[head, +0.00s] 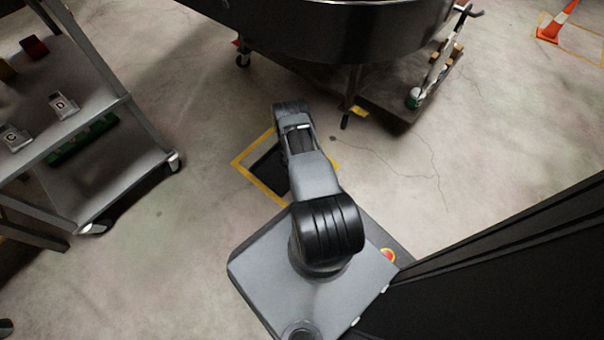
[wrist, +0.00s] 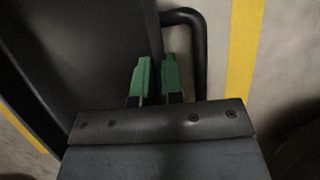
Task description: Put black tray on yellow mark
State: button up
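The black tray (head: 269,171) shows in the head view, partly hidden behind my arm. It appears within the yellow mark (head: 257,184), a square outline on the floor. In the wrist view the tray (wrist: 85,45) fills the left side, with its dark bar handle (wrist: 199,50) to the right of its wall. My gripper (wrist: 156,82) has two green fingers close together, with the tray's wall running between them. It looks shut on that wall. Yellow strips of the mark (wrist: 243,60) show on both sides of the tray. Whether the tray touches the floor cannot be told.
A grey trolley (head: 125,165) with blocks and lettered items stands at the left. A large black round-edged body (head: 340,30) is at the top, beside a low cart (head: 395,95). A dark panel (head: 500,270) is at lower right. An orange cone (head: 557,22) stands far right.

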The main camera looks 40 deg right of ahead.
jog(key=o, duration=0.4)
jog(key=shift+c, duration=0.2)
jog(key=p+v, duration=0.6)
jog(key=v, duration=0.6)
jog(key=shift+r, duration=0.2)
jog(key=shift+d, duration=0.1)
